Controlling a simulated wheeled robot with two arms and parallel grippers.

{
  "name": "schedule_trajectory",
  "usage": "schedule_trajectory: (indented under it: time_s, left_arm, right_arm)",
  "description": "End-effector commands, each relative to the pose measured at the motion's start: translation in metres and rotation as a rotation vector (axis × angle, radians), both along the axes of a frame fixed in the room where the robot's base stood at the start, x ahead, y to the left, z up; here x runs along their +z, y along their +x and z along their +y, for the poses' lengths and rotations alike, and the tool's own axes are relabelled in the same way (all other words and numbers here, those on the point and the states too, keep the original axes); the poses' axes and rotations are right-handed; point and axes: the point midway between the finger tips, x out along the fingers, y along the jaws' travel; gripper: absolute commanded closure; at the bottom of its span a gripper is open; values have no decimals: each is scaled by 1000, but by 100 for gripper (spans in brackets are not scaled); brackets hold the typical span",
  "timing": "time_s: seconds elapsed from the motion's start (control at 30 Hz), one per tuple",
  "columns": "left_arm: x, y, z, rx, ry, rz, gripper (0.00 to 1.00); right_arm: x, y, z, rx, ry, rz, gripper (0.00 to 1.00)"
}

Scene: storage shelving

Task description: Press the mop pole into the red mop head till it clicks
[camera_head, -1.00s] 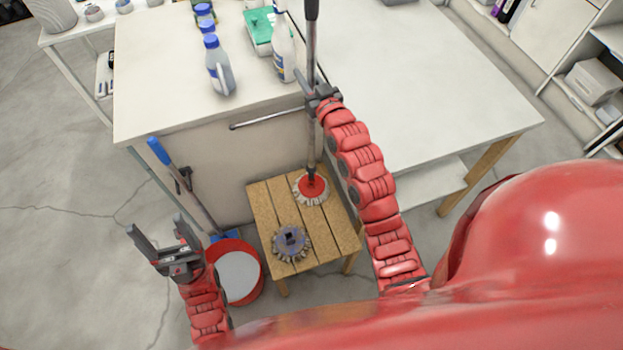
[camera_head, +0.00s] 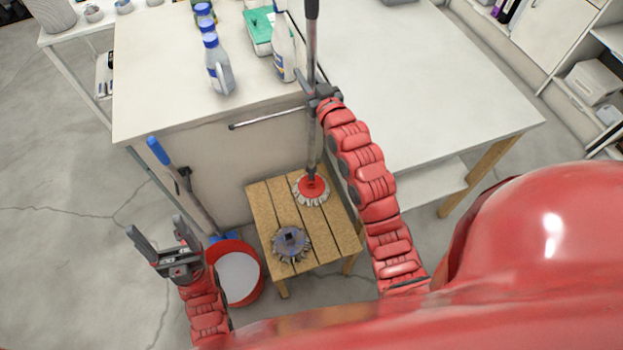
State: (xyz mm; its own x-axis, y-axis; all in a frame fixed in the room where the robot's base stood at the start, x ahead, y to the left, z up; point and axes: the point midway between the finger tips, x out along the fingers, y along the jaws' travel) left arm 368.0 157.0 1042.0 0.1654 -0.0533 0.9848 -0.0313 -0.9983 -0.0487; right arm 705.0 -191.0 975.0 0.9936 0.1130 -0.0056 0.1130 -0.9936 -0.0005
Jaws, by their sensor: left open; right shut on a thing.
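The red mop head (camera_head: 311,190), with a pale fringe, lies on the small wooden stool (camera_head: 270,207). The mop pole (camera_head: 312,60), grey with a dark upper grip, stands nearly upright with its lower end at the centre of the red mop head. I cannot tell how deep it sits in the socket. My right gripper (camera_head: 317,95) is shut on the mop pole well above the head. My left gripper (camera_head: 158,236) is open and empty, left of the stool. A blue-grey mop head (camera_head: 291,243) lies nearer on the same stool.
A red bucket (camera_head: 262,280) stands on the floor left of the stool. A blue-handled tool (camera_head: 175,170) leans by the cabinet. Bottles (camera_head: 218,66) and a green-and-white box (camera_head: 259,32) stand on the white worktop (camera_head: 160,90) behind. Floor at left is clear.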

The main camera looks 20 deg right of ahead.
Motion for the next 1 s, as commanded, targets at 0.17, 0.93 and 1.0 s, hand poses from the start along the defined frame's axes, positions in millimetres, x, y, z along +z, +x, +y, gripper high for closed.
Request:
schedule_trajectory:
  time_s: [0.17,0.93,1.0]
  left_arm:
    - [-1,0,0,0,0,0,25]
    - [-13,0,0,0,0,0,25]
    - [-14,0,0,0,0,0,25]
  right_arm:
    - [-1,0,0,0,0,-1,100]
    - [-17,0,0,1,0,0,100]
    - [-18,0,0,0,0,0,100]
